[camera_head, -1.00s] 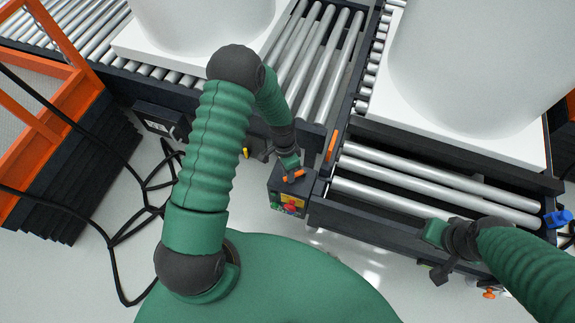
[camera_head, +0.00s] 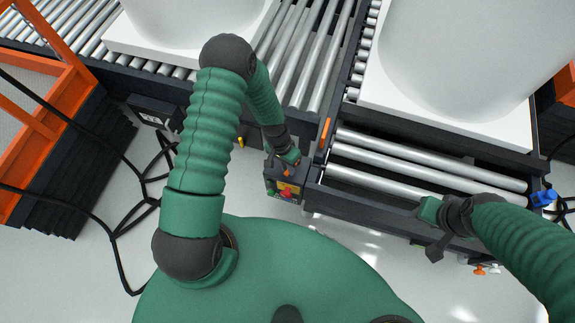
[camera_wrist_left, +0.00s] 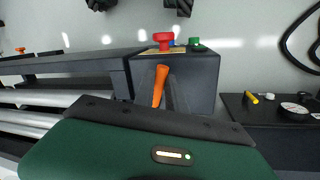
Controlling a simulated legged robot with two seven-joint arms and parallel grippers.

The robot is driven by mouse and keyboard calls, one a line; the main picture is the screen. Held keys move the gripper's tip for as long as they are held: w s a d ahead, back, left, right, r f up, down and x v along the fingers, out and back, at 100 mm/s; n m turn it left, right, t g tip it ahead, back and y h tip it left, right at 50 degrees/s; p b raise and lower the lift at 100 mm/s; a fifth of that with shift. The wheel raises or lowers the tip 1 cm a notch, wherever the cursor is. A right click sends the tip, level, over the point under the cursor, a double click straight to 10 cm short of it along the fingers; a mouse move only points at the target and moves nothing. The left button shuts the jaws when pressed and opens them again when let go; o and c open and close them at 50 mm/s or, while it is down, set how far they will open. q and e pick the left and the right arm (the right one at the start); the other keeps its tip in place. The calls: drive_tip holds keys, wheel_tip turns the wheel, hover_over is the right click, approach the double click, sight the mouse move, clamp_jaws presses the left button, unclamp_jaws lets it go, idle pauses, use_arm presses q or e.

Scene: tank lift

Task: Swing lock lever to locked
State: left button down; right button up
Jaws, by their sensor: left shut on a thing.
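In the left wrist view the orange lever (camera_wrist_left: 159,86) stands nearly upright, leaning slightly, against the box (camera_wrist_left: 200,75). My left gripper (camera_head: 289,163) is over the box, shut on the lever; its fingertips are mostly hidden. My right gripper (camera_head: 434,222) hangs at the front of the right roller bed, away from the lever; its jaw opening is unclear.
Two large white tanks (camera_head: 190,20) (camera_head: 450,60) on white bases rest on roller conveyors. An orange upright strip (camera_head: 325,134) stands beside the box. A blue fitting (camera_head: 543,198) sits at the right conveyor end. Black cables (camera_head: 120,235) and an orange-framed structure (camera_head: 45,125) are at left.

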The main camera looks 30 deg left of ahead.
use_arm(q)
drive_tip(key=shift+w, duration=0.25)
drive_tip(key=c, duration=1.6)
unclamp_jaws()
drive_tip(key=shift+o, duration=1.2)
drive_tip(key=shift+s, duration=0.1)
drive_tip(key=a+r+p, duration=0.3)
drive_tip(key=r+p, duration=0.1)
drive_tip(key=r, duration=1.2)
drive_tip(key=shift+w+a+r, duration=0.15)
drive_tip(key=shift+w+r, duration=0.05)
